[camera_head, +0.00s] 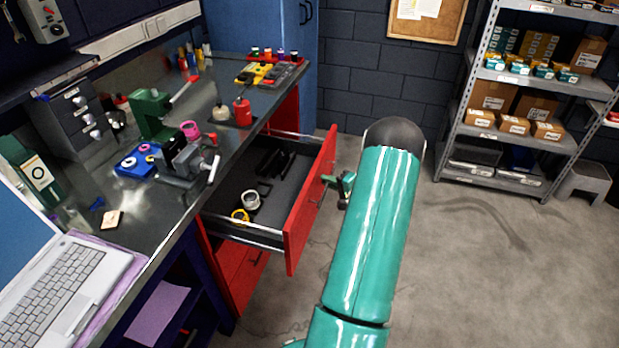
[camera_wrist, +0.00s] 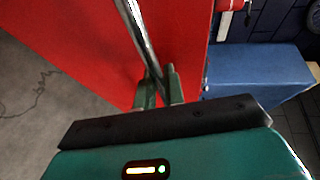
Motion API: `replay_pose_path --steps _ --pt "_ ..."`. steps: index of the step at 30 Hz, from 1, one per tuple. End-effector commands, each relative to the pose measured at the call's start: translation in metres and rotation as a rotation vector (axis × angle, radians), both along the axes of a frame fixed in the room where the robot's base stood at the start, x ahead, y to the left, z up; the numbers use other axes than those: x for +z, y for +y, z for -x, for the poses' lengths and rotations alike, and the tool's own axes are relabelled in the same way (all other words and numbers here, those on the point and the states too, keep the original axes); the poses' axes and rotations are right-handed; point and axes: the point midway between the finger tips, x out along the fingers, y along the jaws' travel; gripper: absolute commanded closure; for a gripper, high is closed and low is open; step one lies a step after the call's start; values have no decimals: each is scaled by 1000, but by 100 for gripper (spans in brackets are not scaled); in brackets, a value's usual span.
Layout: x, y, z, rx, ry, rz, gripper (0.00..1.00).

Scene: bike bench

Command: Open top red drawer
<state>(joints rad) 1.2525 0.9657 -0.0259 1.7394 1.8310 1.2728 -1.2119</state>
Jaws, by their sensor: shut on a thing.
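The top red drawer (camera_head: 306,205) stands pulled well out from under the workbench in the head view. Its dark tray shows, with a white roll, a yellow ring and black items inside. My gripper (camera_head: 344,184) is at the outer face of the drawer front, partly hidden behind my teal arm. In the wrist view, the red drawer front (camera_wrist: 85,35) fills the upper left, and a metal bar handle (camera_wrist: 138,30) runs down between my gripper's green fingers (camera_wrist: 159,92). The fingers are shut on this handle.
The workbench (camera_head: 160,215) holds a laptop (camera_head: 65,290), a vise and bottles. Another red drawer (camera_head: 240,275) sits below, closed. A metal shelf (camera_head: 530,75) with boxes and a grey step stool (camera_head: 584,181) stand at right. The floor right of my arm is clear.

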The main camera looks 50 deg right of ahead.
Motion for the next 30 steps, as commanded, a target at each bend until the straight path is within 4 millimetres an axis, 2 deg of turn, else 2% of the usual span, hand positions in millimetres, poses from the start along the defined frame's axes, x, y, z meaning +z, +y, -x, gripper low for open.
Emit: replay_pose_path --steps 3,9,21,22,25,30 --pt "0 -7 16 -3 0 2 100" --pt "0 -12 30 -2 0 1 100" --pt "0 -13 32 -2 0 2 100" --pt "0 -13 32 -2 0 2 87" --pt "0 -12 32 -2 0 2 68" --pt "0 -12 32 -1 0 1 68"
